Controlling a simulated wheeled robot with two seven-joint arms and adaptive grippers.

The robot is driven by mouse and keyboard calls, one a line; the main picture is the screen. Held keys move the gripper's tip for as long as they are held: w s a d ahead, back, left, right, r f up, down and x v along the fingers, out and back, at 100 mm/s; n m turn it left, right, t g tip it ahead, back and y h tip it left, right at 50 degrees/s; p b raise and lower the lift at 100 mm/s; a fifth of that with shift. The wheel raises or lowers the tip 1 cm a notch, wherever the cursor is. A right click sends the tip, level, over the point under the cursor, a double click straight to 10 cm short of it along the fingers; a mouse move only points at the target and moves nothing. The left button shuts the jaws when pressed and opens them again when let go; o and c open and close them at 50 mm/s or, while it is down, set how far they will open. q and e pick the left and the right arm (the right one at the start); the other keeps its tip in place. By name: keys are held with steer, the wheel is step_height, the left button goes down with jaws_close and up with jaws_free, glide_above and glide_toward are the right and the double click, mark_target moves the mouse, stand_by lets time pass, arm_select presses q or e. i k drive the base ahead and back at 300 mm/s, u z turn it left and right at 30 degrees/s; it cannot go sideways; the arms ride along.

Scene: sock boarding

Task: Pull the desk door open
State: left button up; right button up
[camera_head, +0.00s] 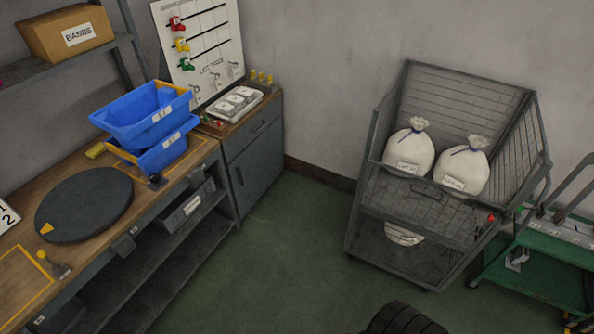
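The desk is a dark grey cabinet (255,150) with a wooden top, standing against the wall at the end of the workbench. Its door (258,170) is the lower front panel and looks shut. A small dark upright handle (239,175) sits near the door's left edge. A drawer front (254,137) lies above the door and also looks shut. Neither of my grippers shows in this view, so their state and their place relative to the door cannot be seen.
The green floor (290,240) before the cabinet is clear. A wire cage cart (365,205) with two white sacks stands at the right, beside a green trolley (545,245). The workbench (165,195) with stacked blue bins (145,115) and a dark turntable (85,205) fills the left.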

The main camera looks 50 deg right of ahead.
mark_target(252, 171)
steer(key=z, duration=0.55)
steer(key=i, duration=1.7)
steer(key=u, duration=0.3)
